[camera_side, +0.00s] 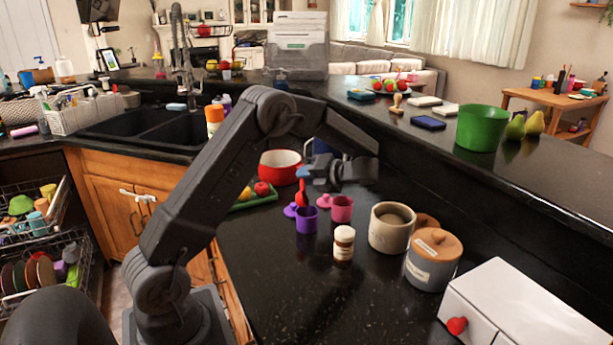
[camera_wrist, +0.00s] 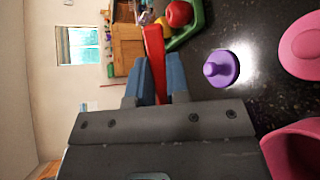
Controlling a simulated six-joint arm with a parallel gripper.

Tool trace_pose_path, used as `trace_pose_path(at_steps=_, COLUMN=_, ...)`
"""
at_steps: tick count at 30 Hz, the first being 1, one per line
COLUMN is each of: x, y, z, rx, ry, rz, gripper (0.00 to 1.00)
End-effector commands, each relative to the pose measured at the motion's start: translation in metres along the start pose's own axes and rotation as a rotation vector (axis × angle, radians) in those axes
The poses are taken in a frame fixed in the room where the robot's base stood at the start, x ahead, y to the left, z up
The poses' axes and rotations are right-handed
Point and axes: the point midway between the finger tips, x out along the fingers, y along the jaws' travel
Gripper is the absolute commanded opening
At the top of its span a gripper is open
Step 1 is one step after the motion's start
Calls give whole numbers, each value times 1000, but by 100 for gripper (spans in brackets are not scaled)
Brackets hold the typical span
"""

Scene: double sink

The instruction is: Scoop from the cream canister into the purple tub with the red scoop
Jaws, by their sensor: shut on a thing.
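My gripper (camera_side: 306,172) is shut on the red scoop (camera_side: 302,193), which hangs down from the fingers above the counter. In the wrist view the red scoop (camera_wrist: 154,50) is pinched between the two blue fingers. The purple tub (camera_side: 306,221) stands open just below the scoop, its lid (camera_side: 290,210) lying to its left. The purple lid also shows in the wrist view (camera_wrist: 222,70). The cream canister (camera_side: 387,231) stands open to the right of my gripper, with brownish contents near its rim.
A pink tub (camera_side: 342,210) stands between the purple tub and the cream canister. A brown jar (camera_side: 344,246) with a white cap is in front. A grey canister (camera_side: 432,264) with a wooden lid and white drawers (camera_side: 520,310) are at right. A red pot (camera_side: 280,168) stands behind.

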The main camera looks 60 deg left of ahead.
Motion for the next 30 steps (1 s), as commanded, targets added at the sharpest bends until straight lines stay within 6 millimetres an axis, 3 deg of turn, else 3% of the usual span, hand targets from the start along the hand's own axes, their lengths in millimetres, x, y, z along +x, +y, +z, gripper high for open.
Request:
trace_pose_path(at_steps=8, x=-1, y=3, z=2, rx=-2, ry=0, rz=-1, gripper=0)
trace_pose_path(at_steps=24, x=-12, y=34, z=16, rx=-2, ry=0, rz=-1, gripper=0)
trace_pose_path(at_steps=30, x=-13, y=35, z=16, rx=-1, ry=0, rz=0, gripper=0)
